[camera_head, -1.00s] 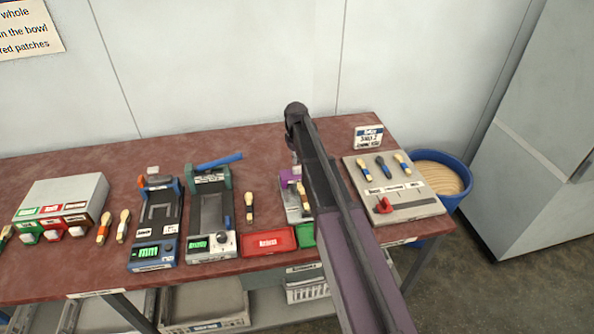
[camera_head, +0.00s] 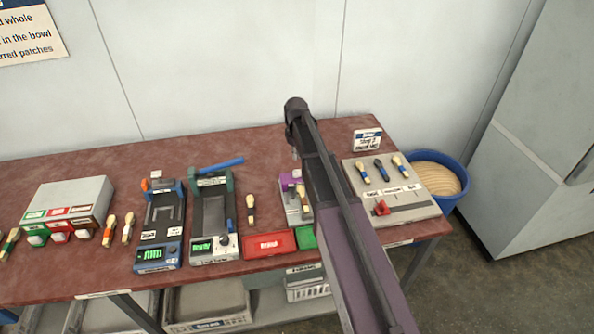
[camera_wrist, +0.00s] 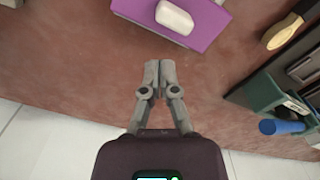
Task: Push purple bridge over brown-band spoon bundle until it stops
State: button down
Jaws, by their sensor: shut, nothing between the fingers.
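The purple bridge (camera_head: 290,179) sits at the back of a small grey fixture (camera_head: 296,214), partly behind my arm. My arm hides the fixture's right part.
A press with a blue handle (camera_head: 220,163) stands left, and its blue handle end (camera_wrist: 282,127) is right of my gripper. A loose bundle (camera_head: 251,207) lies between press and fixture. A red tray (camera_head: 268,244) is in front. A board with bundles (camera_head: 398,203) stands right.

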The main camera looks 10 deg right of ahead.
jog(key=shift+r+p, duration=1.4)
jog(key=shift+r, duration=0.25)
jog(key=shift+s, duration=0.1)
jog(key=s+m, duration=0.6)
jog(key=s, duration=2.1)
